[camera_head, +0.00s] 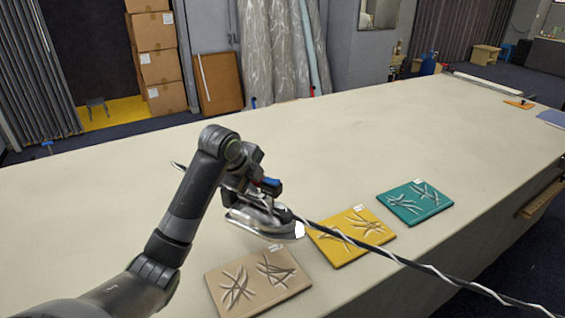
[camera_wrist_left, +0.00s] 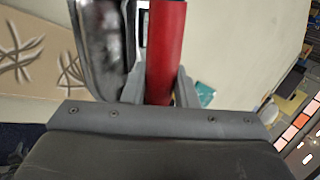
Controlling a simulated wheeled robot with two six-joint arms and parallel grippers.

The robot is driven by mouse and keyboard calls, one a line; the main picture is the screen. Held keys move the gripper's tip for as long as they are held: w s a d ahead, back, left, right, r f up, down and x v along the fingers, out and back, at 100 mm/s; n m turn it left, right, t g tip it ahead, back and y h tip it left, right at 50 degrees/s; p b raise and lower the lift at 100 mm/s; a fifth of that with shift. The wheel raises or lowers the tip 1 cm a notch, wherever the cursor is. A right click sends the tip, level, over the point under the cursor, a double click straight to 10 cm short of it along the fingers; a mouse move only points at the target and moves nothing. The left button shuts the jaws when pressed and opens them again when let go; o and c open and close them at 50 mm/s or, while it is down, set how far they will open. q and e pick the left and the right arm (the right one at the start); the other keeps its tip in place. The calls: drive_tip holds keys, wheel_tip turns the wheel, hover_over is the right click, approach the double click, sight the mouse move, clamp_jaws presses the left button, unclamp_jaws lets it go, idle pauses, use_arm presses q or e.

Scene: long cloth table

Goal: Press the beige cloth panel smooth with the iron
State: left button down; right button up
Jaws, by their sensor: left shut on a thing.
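The beige cloth panel (camera_head: 222,284) lies on the table at the near edge, with dark wrinkle marks in two clusters. It also shows at the left of the left wrist view (camera_wrist_left: 40,30). The iron (camera_head: 258,224) has a shiny metal body and is just beyond the panel's far edge in the head view; I cannot tell its exact height. My left gripper (camera_head: 264,194) is shut on the iron's handle, which shows red between the fingers in the left wrist view (camera_wrist_left: 166,50). The iron's soleplate underside is hidden. My right gripper is out of view.
A yellow panel (camera_head: 335,252) and a teal panel (camera_head: 408,212), both wrinkled, lie to the right of the beige one. A black-and-white cord (camera_head: 400,258) runs from the iron across the yellow panel to the lower right.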

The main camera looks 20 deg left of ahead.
use_arm(q)
drive_tip(key=s+a+f+m+g+h+p, duration=0.1)
drive_tip(key=s+m+h, duration=0.15)
drive_tip(key=s, duration=0.55)
drive_tip(key=s+f+m+h+p, duration=0.1)
drive_tip(key=s+m, duration=0.2)
drive_tip(key=s, duration=0.4)
drive_tip(key=shift+m, duration=0.25)
drive_tip(key=shift+a+f+b, duration=0.15)
drive_tip(key=shift+f+b, duration=2.35)
drive_tip(key=shift+f, duration=0.45)
drive_tip(key=shift+f+b, duration=0.55)
drive_tip(key=shift+f, duration=0.1)
drive_tip(key=shift+s+f, duration=0.2)
drive_tip(key=shift+r, duration=0.1)
